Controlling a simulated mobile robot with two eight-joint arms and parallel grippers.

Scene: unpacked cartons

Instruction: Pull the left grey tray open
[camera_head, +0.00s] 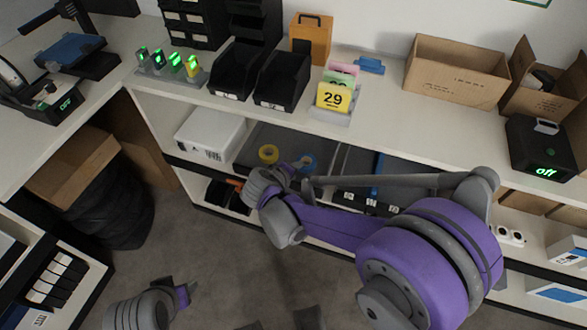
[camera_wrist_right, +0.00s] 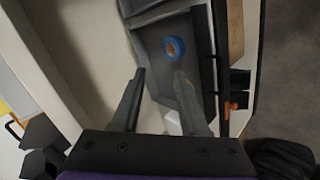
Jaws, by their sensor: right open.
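The left grey tray (camera_head: 262,134) sits in the shelf under the white counter. It holds a yellow tape roll (camera_head: 268,153) and a blue tape roll (camera_head: 308,162). In the right wrist view the tray (camera_wrist_right: 152,38) shows with the blue roll (camera_wrist_right: 173,47) inside. My right gripper (camera_wrist_right: 160,76) is open, its two fingers apart and pointing toward the tray, with nothing seen between the tips. In the head view my right arm covers part of the tray's front. My left gripper (camera_head: 184,296) is low at the bottom left, away from the tray; its fingers are not clear.
Another grey tray (camera_head: 356,160) lies to the right, partly behind my arm. A white box (camera_head: 209,136) stands left of the left tray. Black bins (camera_head: 283,79) and a yellow 29 card (camera_head: 333,96) stand on the counter. Open floor (camera_head: 235,270) lies in front.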

